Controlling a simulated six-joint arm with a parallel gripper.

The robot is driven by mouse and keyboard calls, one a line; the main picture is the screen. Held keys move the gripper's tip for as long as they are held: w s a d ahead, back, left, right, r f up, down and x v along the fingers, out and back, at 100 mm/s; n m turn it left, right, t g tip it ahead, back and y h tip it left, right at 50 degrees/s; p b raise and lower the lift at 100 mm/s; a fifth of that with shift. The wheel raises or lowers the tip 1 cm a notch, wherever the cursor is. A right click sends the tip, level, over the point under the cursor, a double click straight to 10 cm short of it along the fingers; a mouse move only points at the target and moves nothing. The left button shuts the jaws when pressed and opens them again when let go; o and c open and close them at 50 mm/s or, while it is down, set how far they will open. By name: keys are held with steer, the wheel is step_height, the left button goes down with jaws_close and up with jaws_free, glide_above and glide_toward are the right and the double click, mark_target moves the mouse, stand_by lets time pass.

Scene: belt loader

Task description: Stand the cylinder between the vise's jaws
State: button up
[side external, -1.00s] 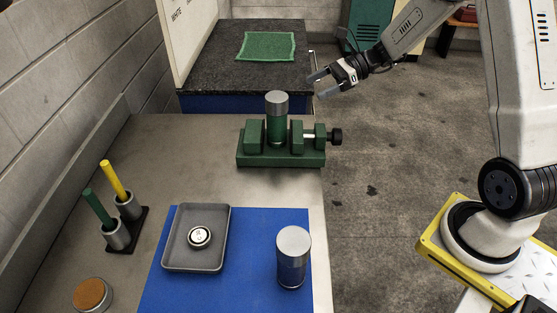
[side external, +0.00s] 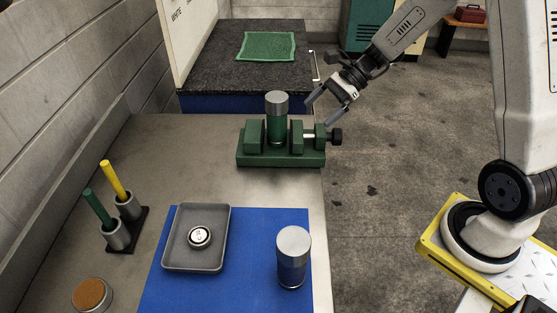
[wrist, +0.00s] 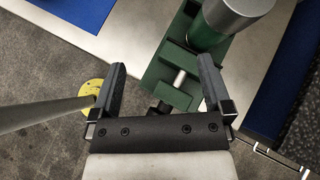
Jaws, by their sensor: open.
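A shiny metal cylinder (side external: 277,104) stands upright between the jaws of the green vise (side external: 281,160); its lower side looks green. My gripper (side external: 320,110) is open and empty, right of the cylinder and above the vise's screw end, apart from both. In the wrist view the fingers of my gripper (wrist: 162,65) are wide apart with the vise's screw between and beyond them. A second metal cylinder (side external: 293,262) stands on the blue mat (side external: 250,290).
A grey tray (side external: 173,252) holds a small round metal part (side external: 199,237). A holder with green (side external: 98,208) and yellow (side external: 113,180) sticks stands left, near a cork-topped jar (side external: 92,295). A dark stone counter (side external: 205,80) with a green cloth (side external: 266,46) lies behind. Bench space left of the vise is clear.

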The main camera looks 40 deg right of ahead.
steer(key=s+a+f+n+h, duration=0.1)
steer(key=s+n+h, duration=0.3)
steer(key=n, duration=0.6)
steer(key=s+a+f+n+h, duration=0.2)
steer(key=s+n+h, duration=0.3)
steer(key=s+n, duration=0.3)
steer(key=shift+a+f+n+g+h, duration=0.15)
steer(key=shift+a+n+g+h, duration=0.2)
steer(key=shift+a+n, duration=0.45)
